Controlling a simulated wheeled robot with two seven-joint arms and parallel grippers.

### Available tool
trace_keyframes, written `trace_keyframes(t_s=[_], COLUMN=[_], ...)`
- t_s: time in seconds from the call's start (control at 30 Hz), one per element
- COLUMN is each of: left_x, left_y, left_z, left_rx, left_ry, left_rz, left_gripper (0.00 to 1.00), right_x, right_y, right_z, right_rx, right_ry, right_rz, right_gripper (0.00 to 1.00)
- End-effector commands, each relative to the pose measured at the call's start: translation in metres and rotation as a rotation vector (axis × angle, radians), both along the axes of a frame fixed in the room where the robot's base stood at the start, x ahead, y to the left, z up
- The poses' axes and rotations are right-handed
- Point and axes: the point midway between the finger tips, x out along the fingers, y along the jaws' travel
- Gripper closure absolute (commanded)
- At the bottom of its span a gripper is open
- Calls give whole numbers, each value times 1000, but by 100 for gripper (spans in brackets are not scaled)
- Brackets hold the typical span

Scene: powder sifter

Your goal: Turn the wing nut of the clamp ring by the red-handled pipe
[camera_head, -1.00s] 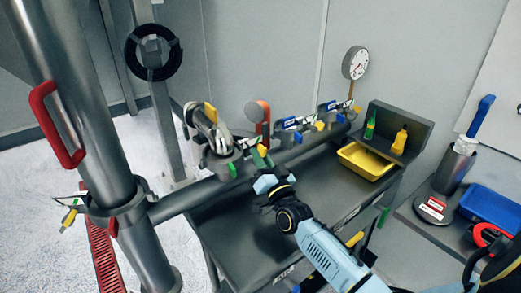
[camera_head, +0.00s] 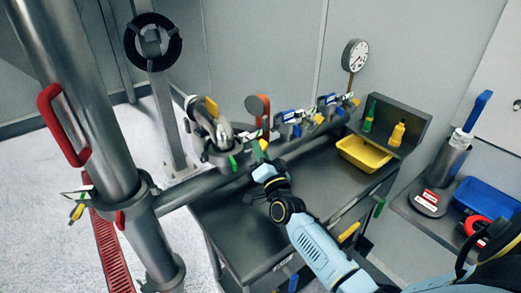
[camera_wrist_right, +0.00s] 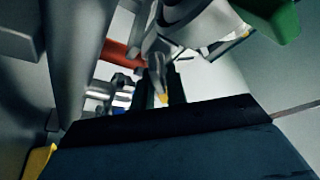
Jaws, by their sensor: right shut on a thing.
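The large grey vertical pipe with a red handle (camera_head: 62,125) stands at the left of the head view. A grey clamp ring (camera_head: 140,200) is around it where the horizontal pipe meets it. A small fastener with a yellow tip (camera_head: 77,211) sticks out at its left side; it is too small to tell its form. My right gripper (camera_head: 262,166) is at the middle of the horizontal pipe, beside a green-tipped piece (camera_head: 257,150), apart from that ring. In the right wrist view it is shut on a grey piece with a yellow tip (camera_wrist_right: 163,98). My left gripper is not in view.
A silver fitting (camera_head: 205,125) and several small clamps stand along the horizontal pipe (camera_head: 190,193). The dark table (camera_head: 320,180) bears a yellow tray (camera_head: 364,155) and bottles at the back. A black wheel (camera_head: 153,41) and a gauge (camera_head: 355,55) stand behind.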

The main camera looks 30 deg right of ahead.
Motion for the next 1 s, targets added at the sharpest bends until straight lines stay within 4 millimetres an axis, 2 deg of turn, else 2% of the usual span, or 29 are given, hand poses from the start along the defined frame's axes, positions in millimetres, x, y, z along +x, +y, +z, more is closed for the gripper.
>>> trace_keyframes(t_s=[0.1,0.13,0.23,0.53,0.67,1.0], left_x=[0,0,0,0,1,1], left_y=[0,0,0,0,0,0], left_z=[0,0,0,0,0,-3], left_rx=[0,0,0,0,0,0], left_ry=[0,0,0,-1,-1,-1], left_rz=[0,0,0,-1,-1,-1], left_gripper=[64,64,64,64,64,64], right_x=[0,0,0,-1,-11,-78], right_y=[0,0,0,0,3,16], right_z=[0,0,0,0,-4,-25], right_rx=[0,-1,-1,-2,-1,-2], right_ry=[-1,-1,-1,0,1,2], right_rz=[0,0,0,-1,0,0], right_gripper=[100,83,70,70,70,70])
